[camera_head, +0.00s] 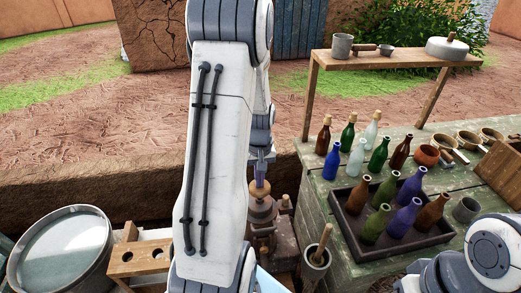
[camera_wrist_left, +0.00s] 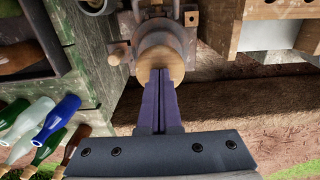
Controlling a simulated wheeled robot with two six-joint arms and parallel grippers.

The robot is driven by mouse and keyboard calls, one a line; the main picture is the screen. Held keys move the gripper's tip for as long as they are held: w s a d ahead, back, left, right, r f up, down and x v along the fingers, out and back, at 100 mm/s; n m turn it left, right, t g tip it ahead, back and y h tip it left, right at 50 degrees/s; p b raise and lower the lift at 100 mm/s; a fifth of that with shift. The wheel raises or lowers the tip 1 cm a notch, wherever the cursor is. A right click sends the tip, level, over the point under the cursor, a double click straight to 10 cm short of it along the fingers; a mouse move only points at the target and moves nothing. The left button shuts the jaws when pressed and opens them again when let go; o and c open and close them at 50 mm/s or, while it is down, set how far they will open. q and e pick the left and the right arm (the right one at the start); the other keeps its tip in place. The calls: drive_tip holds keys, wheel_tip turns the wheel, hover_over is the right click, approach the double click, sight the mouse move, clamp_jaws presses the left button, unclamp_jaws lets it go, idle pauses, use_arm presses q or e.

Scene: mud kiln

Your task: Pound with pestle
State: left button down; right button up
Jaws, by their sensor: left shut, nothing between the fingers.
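The wooden pestle (camera_head: 321,242) leans upright in a grey mortar (camera_head: 314,270) beside the green table. Its lower end is hidden inside the mortar. My left gripper (camera_head: 261,188) has purple fingers and is shut and empty, left of and behind the pestle, apart from it. The fingertips point down at the round wooden top of a squat device (camera_head: 262,214). In the left wrist view the shut fingers (camera_wrist_left: 158,82) overlap that wooden top (camera_wrist_left: 160,60); I cannot tell whether they touch. A grey round rim, likely the mortar (camera_wrist_left: 97,5), shows at the top edge. My right gripper is out of view.
A tray (camera_head: 365,255) of bottles stands on the green table (camera_head: 325,218), with more bottles behind it. A wooden shelf (camera_head: 400,60) holds a pot and cups. A large round drum (camera_head: 62,255) and a wooden block with holes (camera_head: 140,258) are at left. My left arm hides the middle.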

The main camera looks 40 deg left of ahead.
use_arm(q)
wheel_tip(320, 180, up, 19)
drive_tip(key=p, duration=1.7)
drive_tip(key=shift+f, duration=0.2)
wheel_tip(320, 180, up, 5)
drive_tip(key=shift+p, duration=0.9)
